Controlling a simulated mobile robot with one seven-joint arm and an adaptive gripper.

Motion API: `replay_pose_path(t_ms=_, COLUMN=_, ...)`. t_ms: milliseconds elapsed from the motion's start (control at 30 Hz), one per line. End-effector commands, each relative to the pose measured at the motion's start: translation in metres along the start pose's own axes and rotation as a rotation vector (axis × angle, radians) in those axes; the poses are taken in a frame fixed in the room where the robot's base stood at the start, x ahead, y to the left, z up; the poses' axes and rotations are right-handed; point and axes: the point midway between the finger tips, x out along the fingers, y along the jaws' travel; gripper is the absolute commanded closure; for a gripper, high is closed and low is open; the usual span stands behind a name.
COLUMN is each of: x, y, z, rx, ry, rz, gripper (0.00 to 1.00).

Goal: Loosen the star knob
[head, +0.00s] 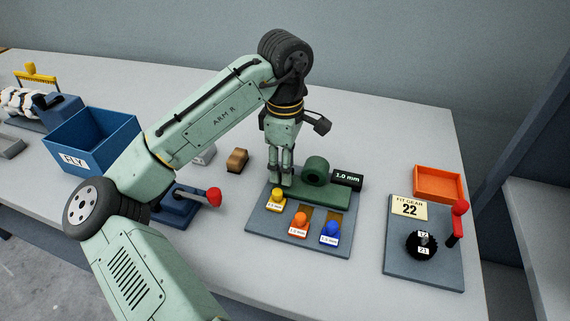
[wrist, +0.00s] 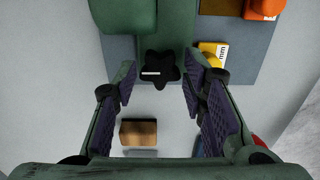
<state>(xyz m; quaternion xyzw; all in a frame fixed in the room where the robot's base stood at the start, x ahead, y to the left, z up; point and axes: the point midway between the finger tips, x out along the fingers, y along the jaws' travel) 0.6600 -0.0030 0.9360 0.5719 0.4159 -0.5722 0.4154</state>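My gripper (wrist: 159,75) is open, with one finger pad on each side of the knob and visible gaps between. I cannot tell how far the fingertips are from it in depth. In the head view my gripper (head: 281,182) points down at the left end of the green fixture (head: 320,194), and the knob is hidden behind the fingers.
The fixture's board (head: 262,231) carries yellow (head: 278,196), orange (head: 299,224) and blue (head: 330,232) gauge pieces and a 1.0 mm display (head: 347,179). A brown block (head: 237,160) and a red-knobbed lever (head: 213,197) stand left. A gear board (head: 398,262) is right.

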Motion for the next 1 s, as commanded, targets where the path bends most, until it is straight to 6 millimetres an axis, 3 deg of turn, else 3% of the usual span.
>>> replay_pose_path(t_ms=533, x=-0.101, y=0.000, z=-0.001, rx=-0.003, ry=0.003, rz=0.002, gripper=0.61)
replay_pose_path(t_ms=700, x=-0.115, y=0.000, z=0.000, rx=0.000, ry=0.001, rz=0.001, gripper=0.61)
replay_pose_path(t_ms=1000, x=-0.117, y=0.000, z=0.000, rx=0.000, ry=-0.001, rz=0.000, gripper=0.61)
